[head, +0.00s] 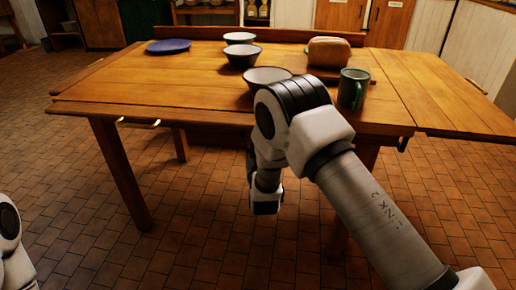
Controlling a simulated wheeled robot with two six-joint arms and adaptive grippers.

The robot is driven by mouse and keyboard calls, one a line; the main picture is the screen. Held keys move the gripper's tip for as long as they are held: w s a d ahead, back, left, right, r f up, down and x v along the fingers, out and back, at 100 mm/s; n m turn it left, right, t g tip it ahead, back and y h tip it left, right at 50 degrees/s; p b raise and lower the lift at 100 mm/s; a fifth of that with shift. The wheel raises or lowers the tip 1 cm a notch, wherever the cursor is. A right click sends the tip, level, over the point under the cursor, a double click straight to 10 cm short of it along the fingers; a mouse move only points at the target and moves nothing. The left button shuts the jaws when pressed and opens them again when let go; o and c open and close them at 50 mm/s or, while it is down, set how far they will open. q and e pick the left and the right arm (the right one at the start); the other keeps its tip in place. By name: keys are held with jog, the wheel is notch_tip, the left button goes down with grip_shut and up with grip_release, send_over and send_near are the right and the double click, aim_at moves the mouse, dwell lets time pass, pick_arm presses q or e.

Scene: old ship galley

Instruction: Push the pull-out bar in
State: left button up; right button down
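The wooden table (200,85) stands ahead with a flat leaf (440,95) at its right. Small brass-coloured pieces (155,122) show under the front left edge. I cannot tell which of these, if any, belongs to the pull-out bar. My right arm reaches in from the lower right and bends down in front of the table's front edge; its gripper fingers do not show. Only a piece of my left arm shows at the lower left, without its gripper.
On the table are a blue plate (168,46), three bowls (242,56), a bread loaf (328,52) on a dark board, and a green mug (353,88) near the front edge. Table legs (120,175) stand on the tiled floor. The floor at front left (90,215) is clear.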

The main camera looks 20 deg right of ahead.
jog(key=shift+w+a+r, duration=0.1)
jog(key=shift+a, duration=0.05)
jog(key=c, duration=1.3)
grip_release()
jog(key=o, duration=0.3)
jog(key=shift+w+a, duration=0.15)
jog(key=shift+a, duration=0.05)
jog(key=shift+d, duration=0.1)
jog(key=shift+s, duration=0.25)
jog(key=v, duration=1.1)
jog(key=shift+s, duration=0.3)
